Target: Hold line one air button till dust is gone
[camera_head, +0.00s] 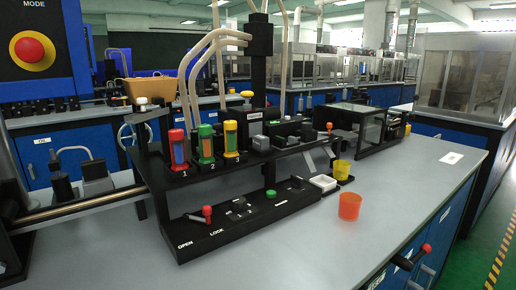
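A black machine (150,170) stands on the grey bench. On its shelf are three upright coloured units: a red one marked 1 (178,150), a green one marked 2 (205,145) and a yellow one (230,140). A round green button (270,194) sits on the low front panel (235,222). A yellow knob (247,94) and a white knob (142,101) stand higher up. I cannot tell which of these is the line one air button. No dust can be made out. Neither of my grippers is in view.
A red-knobbed lever (206,212) is by the OPEN and LOCK labels. An orange cup (349,206), a yellow cup (342,169) and a white tray (323,182) stand right of the machine. A red emergency button (32,48) is top left. The bench's front right is clear.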

